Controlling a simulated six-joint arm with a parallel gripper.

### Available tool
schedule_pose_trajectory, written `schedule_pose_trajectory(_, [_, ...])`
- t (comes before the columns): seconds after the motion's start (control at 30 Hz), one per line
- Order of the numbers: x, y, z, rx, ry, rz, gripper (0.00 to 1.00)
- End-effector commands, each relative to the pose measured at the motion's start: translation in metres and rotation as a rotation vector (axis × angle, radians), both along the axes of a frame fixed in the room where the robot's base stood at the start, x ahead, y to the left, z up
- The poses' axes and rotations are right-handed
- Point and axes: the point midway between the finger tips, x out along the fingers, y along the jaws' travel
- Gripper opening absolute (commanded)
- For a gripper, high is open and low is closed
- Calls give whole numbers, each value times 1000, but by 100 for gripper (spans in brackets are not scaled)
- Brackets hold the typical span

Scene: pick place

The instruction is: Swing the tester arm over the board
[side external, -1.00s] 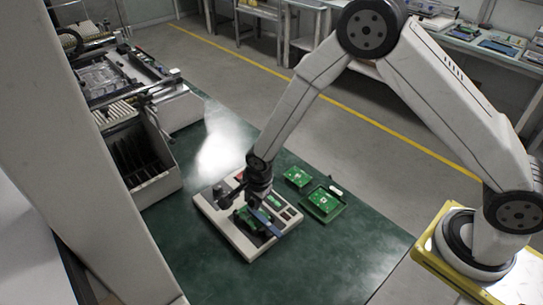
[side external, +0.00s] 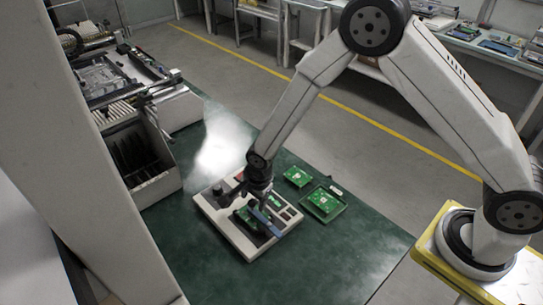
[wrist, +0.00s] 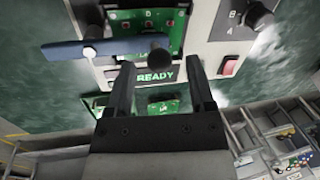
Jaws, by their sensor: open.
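The tester (side external: 228,229) is a pale box on the green table. A green board (side external: 243,216) sits on it and also shows in the wrist view (wrist: 148,22). The blue tester arm (side external: 265,222) lies by the board's right side, partly hidden by my gripper. In the wrist view the blue arm (wrist: 75,49) crosses the near part of the board, with a dark knob (wrist: 160,61) at its end. My gripper (wrist: 160,72) is open and empty, its fingers on either side of the knob in the picture. I cannot tell whether they touch it.
A display (wrist: 155,75) on the tester reads READY. A black knob (wrist: 258,15) stands at its right in the wrist view. Two green boards lie to the right, one loose (side external: 298,177), one in a tray (side external: 341,212). A slotted rack (side external: 158,190) stands left. The front table is clear.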

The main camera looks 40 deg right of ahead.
Motion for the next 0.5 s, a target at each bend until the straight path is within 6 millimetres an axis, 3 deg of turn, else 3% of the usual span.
schedule_pose_trajectory(0.5, [-9,-2,50,2,-3,0,69])
